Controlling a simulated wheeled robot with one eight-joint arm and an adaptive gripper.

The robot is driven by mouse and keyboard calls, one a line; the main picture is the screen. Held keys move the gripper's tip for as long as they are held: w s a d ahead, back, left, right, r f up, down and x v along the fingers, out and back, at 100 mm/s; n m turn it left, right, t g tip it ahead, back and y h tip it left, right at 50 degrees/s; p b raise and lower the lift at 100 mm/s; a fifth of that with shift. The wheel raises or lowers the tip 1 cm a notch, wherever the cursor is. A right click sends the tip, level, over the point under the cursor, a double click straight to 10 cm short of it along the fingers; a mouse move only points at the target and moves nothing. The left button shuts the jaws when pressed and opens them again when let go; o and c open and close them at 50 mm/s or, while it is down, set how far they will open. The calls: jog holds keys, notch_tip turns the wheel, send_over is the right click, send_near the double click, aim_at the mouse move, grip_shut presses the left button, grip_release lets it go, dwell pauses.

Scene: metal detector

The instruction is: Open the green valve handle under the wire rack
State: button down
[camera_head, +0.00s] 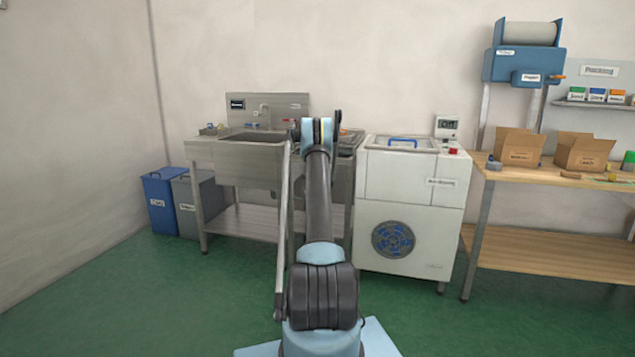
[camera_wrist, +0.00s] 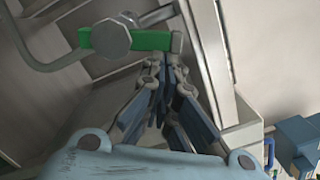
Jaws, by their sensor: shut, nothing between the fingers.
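The green valve handle (camera_wrist: 152,41) shows in the wrist view as a short flat bar at the top, with a grey hexagonal nut over its left part. My gripper (camera_wrist: 166,66) is shut and empty, its fingertips just below the handle's right end in the picture. I cannot tell whether they touch it. In the head view my arm hides the gripper and the handle. A bent grey rod (camera_wrist: 38,62) runs beside the handle at the upper left; I cannot tell if it belongs to the wire rack.
The steel sink bench (camera_head: 228,158) stands behind my arm, with a white cabinet machine (camera_head: 412,185) to its right. A wooden packing table (camera_head: 560,178) with cardboard boxes is farther right. Blue and grey bins (camera_head: 160,203) stand at left. The green floor in front is clear.

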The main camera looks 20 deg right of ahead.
jog(key=shift+w+a+r, duration=0.35)
jog(key=shift+a+r, duration=0.15)
jog(key=shift+r, duration=0.15)
jog(key=shift+w+a+r, duration=0.1)
jog(key=shift+a+r, duration=0.05)
dwell(0.4)
jog(key=s+a, duration=0.2)
jog(key=s, duration=0.9)
jog(key=shift+s+f, duration=0.2)
